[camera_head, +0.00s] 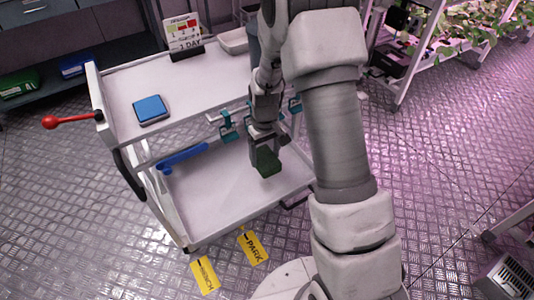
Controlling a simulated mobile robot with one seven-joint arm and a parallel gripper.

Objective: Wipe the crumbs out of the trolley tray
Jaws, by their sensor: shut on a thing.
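The white trolley has an upper shelf and a lower tray (215,205). My gripper (264,148) reaches down in front of the trolley's upper shelf. It is shut on a dark green block, likely a sponge or pad (266,163), held over or on the right-hand part of the lower tray. I cannot tell whether the block touches the tray surface. No crumbs can be made out at this size. My arm hides the right end of the trolley.
A long blue item (182,158) lies at the lower tray's back left. Teal clips (228,125) hang from the upper shelf (125,90), which holds a blue-topped square (150,109), a sign (184,35) and a white container (233,41). A red-knobbed lever (50,122) sticks out left.

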